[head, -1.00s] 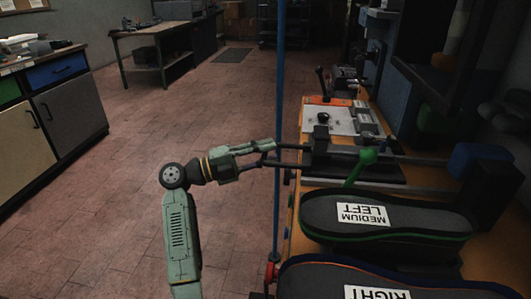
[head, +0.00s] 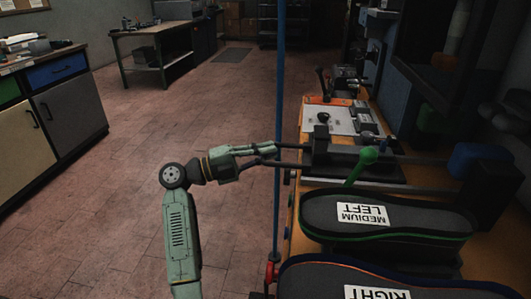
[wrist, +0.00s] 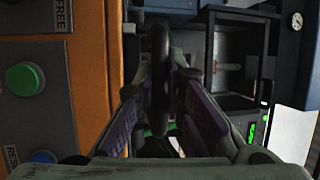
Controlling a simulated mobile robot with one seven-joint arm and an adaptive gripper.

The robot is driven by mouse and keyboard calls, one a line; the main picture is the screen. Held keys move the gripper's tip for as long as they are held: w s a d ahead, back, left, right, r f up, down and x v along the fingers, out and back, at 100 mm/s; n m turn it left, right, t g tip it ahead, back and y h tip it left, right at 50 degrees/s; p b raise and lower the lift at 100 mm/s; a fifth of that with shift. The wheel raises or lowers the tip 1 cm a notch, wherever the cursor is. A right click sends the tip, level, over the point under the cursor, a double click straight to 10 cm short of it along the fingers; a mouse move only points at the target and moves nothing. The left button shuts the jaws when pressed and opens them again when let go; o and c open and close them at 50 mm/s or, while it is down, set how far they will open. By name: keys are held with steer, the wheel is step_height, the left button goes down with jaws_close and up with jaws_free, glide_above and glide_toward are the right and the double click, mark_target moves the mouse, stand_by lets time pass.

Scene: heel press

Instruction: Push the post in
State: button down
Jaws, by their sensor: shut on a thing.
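My gripper (head: 266,154) reaches in from the left in the head view, at the left edge of the orange bench, beside the dark press fixture (head: 345,166). In the wrist view its purple-padded fingers (wrist: 160,88) are closed around a dark, upright-looking bar (wrist: 159,45), which seems to be the post. In the head view thin dark rods (head: 292,164) run from my gripper to the fixture. I cannot tell from the pictures how deep the post sits.
Shoe forms marked LEFT (head: 385,228) and RIGHT (head: 320,280) lie at the front of the bench. The wrist view shows a green button (wrist: 24,79). The floor at left is clear.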

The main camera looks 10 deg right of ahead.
steer(key=s+d, duration=0.3)
steer(key=d, duration=0.4)
steer(key=shift+d, duration=0.35)
steer(key=shift+s, duration=0.1)
steer(key=c, duration=1.7)
jaws_free()
steer(key=shift+o, duration=0.2)
steer(key=shift+a, duration=0.1)
